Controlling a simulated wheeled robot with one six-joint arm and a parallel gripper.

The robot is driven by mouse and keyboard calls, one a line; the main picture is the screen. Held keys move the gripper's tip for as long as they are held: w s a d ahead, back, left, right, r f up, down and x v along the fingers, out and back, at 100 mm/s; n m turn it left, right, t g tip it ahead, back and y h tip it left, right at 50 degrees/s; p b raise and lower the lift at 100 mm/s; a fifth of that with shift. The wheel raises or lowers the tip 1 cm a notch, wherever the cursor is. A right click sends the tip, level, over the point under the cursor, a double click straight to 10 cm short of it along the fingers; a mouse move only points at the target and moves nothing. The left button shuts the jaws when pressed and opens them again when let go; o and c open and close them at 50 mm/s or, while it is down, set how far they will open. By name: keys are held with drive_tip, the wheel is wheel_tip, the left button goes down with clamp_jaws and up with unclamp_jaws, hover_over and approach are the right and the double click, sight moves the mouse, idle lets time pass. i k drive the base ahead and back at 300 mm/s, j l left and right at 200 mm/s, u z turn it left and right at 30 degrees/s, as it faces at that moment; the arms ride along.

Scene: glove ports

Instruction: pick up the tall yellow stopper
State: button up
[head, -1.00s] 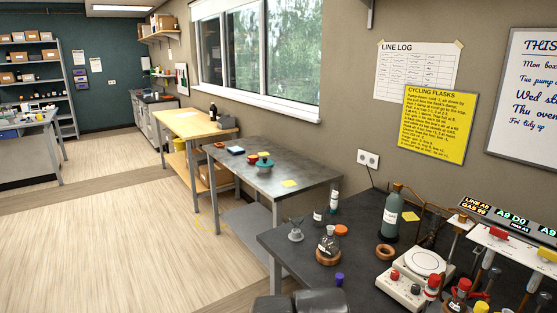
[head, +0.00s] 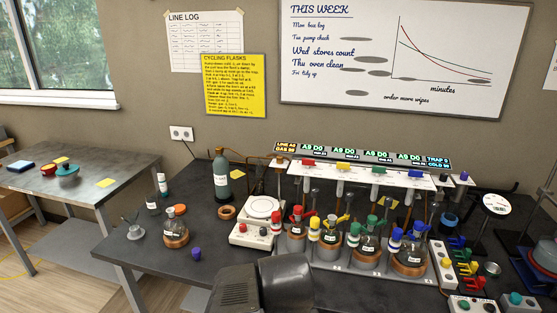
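A yellow-topped stopper or cap (head: 314,222) stands upright among the flasks on the dark bench, just right of a red-topped one (head: 298,214). Several small yellow pieces (head: 467,268) lie in the coloured group right of the flasks. I cannot tell for sure which yellow piece is the tall stopper. A dark grey link of my arm (head: 265,286) shows at the bottom centre, in front of the bench. My gripper's fingers are not in view.
A row of flasks stands under a white rack (head: 360,178) with lit displays. A white hotplate (head: 262,210), a dark green bottle (head: 221,178), a round flask (head: 175,232) and a purple stopper (head: 196,253) stand to the left. The front left bench is fairly clear.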

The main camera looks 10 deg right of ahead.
sight(446, 263)
drive_tip(key=z, duration=1.75)
drive_tip(key=i+l+u, duration=0.7)
drive_tip(key=l+u, duration=0.25)
drive_tip(key=l, duration=0.05)
